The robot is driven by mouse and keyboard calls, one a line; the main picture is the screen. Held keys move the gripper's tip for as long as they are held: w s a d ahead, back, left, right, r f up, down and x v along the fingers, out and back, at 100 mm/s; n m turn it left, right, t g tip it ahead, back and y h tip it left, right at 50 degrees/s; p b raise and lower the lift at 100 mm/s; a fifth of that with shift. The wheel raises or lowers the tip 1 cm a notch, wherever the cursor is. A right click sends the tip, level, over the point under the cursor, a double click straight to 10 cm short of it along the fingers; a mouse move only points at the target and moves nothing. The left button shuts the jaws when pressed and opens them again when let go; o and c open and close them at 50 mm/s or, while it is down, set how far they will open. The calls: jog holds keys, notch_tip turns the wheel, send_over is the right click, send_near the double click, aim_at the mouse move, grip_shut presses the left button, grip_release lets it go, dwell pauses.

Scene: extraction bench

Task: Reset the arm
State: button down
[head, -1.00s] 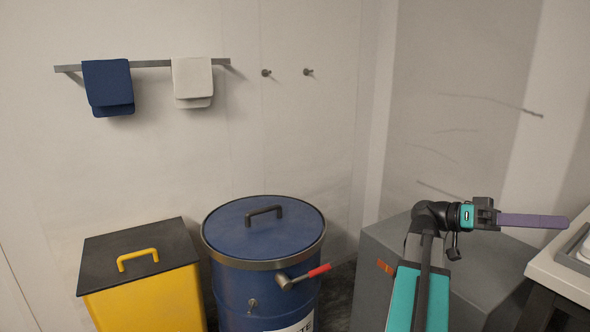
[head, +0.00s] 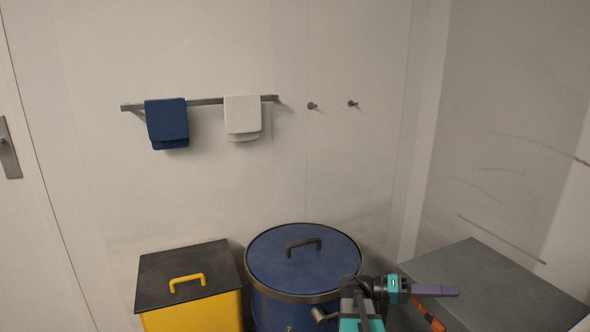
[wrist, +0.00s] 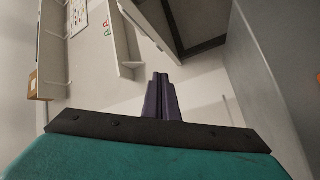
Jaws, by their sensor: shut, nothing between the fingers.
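My gripper (head: 457,291) has dark purple fingers and points to the right in the head view, in front of the grey box. In the wrist view its fingers (wrist: 161,82) lie together in the middle, shut with nothing between them. My teal and black arm is bent at the bottom of the head view, in front of the right side of the blue drum.
A blue lidded drum (head: 290,262) and a yellow bin with a black lid (head: 183,273) stand by the wall. A grey box (head: 490,275) is at the right. A rail (head: 206,101) holds a blue towel (head: 167,122) and a white towel (head: 242,114). A door handle (head: 8,148) shows at left.

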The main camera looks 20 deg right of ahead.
jog(key=w+a+f+n+t+y+p, duration=0.1)
jog(key=w+a+f+n+t+p, duration=0.25)
jog(key=a+f, duration=0.55)
jog(key=a+f+n+t+y+p, duration=0.1)
jog(key=a+f+n+t+p, duration=0.2)
jog(key=a+f+n+p, duration=0.55)
jog(key=s+a+f+n+y+p, duration=0.1)
jog(key=s+a+f+y, duration=0.4)
jog(key=a+f, duration=0.5)
jog(key=s+a+f+n+y+p, duration=0.1)
jog(key=s+a+f+y, duration=0.2)
jog(key=s+a+f, duration=0.55)
jog(key=w+a+f+y, duration=0.1)
jog(key=a+f+y, duration=0.1)
jog(key=a, duration=0.3)
jog(key=w+a+f+n+t+y, duration=0.1)
jog(key=a+y, duration=0.1)
jog(key=a, duration=0.3)
jog(key=shift+w+f+y+b, duration=0.3)
jog(key=shift+w+f+y, duration=0.1)
jog(key=shift+d+t, duration=0.1)
jog(key=shift+t, duration=0.15)
